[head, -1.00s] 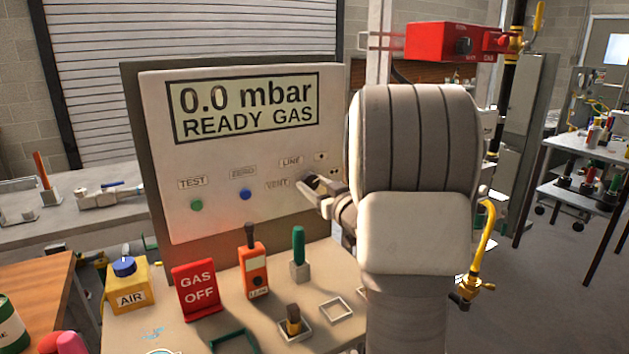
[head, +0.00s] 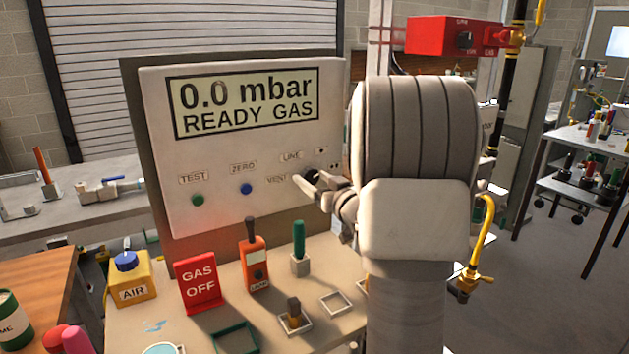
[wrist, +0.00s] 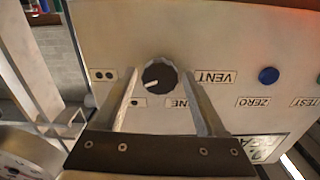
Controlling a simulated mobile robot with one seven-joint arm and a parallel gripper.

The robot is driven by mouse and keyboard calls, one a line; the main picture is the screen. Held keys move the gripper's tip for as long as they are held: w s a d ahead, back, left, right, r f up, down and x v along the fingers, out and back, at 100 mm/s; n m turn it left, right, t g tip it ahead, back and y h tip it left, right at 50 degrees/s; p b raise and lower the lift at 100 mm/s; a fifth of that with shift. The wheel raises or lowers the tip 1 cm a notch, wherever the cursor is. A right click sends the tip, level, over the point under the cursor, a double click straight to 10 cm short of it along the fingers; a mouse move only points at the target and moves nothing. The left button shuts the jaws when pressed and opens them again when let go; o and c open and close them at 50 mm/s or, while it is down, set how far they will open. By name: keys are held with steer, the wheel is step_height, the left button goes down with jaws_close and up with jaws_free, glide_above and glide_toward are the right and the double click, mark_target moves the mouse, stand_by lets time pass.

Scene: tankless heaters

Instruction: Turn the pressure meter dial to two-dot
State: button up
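The pressure meter (head: 245,150) is a white panel whose screen (head: 245,103) reads "0.0 mbar READY GAS". Its dial (wrist: 160,76) is a black round knob with a white mark, seen in the wrist view. The mark points to the lower left there, on the side of the one-dot label (wrist: 138,102) and two-dot label (wrist: 104,75); the exact setting is hard to tell. VENT and LINE labels lie on the other side. My gripper (wrist: 159,75) is open, with one finger on each side of the dial and a gap showing at both. In the head view my gripper (head: 312,183) partly hides the dial.
A green TEST button (head: 197,200) and blue ZERO button (head: 246,189) sit left of the dial. Below stand a red GAS OFF sign (head: 197,282), an orange device (head: 253,262) and a green-handled tool (head: 299,248). A yellow valve hose (head: 482,235) hangs right of my arm.

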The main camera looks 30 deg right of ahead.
steer(key=shift+o, duration=0.4)
steer(key=shift+s, duration=0.3)
steer(key=s+a+p, duration=0.1)
steer(key=s, duration=1.6)
steer(key=shift+w, duration=0.1)
